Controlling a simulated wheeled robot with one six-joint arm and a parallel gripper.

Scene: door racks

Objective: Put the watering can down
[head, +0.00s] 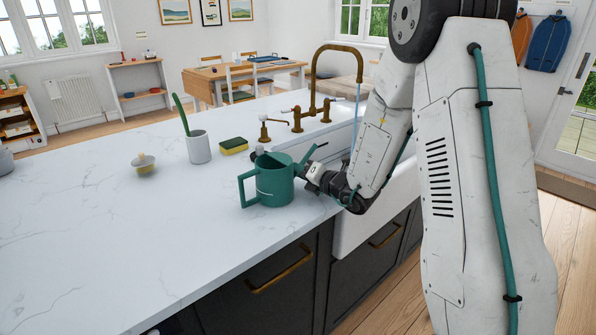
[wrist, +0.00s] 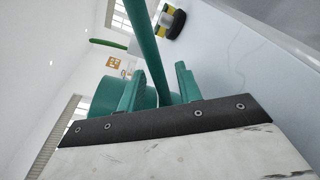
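The green watering can (head: 274,186) is upright at the counter's front edge, left of the sink. Its base is on or very close to the counter; I cannot tell if it touches. Its handle points left and its spout up to the right. My gripper (head: 309,174) comes in from the right at the spout side, its fingers partly hidden by the can. The can's body (wrist: 105,96) shows behind the left finger.
A white marble counter (head: 130,230) has free room to the left and front. The sink (head: 345,140) and brass tap (head: 314,90) are right.

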